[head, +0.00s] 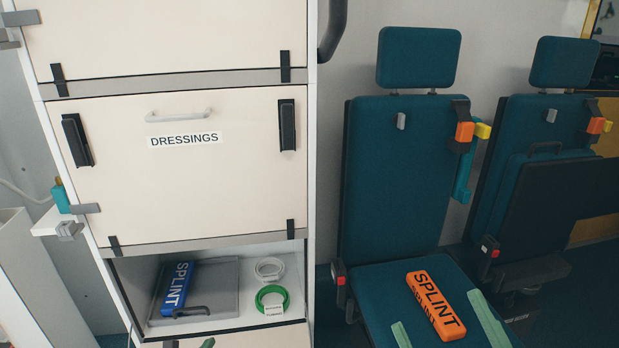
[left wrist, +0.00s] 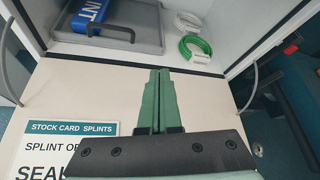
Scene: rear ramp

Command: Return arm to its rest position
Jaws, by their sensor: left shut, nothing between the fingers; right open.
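My left gripper (head: 208,343) barely shows at the bottom edge of the head view. In the left wrist view its green fingers (left wrist: 158,98) are shut together and empty, in front of the cabinet panel below the open compartment. My right gripper (head: 436,309) is open, its green fingers at the lower right of the head view, over the teal seat (head: 378,288). An orange splint (head: 428,290) lies on that seat and appears between these fingers; I cannot tell how far below. My right gripper holds nothing visible.
The open compartment holds a grey tray (head: 222,272) with a blue splint (head: 177,287), a white ring (head: 269,266) and a green ring (head: 272,298). The dressings door (head: 200,200) above is closed. A stock card (left wrist: 62,148) is on the lower panel. A second seat (head: 489,165) stands at right.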

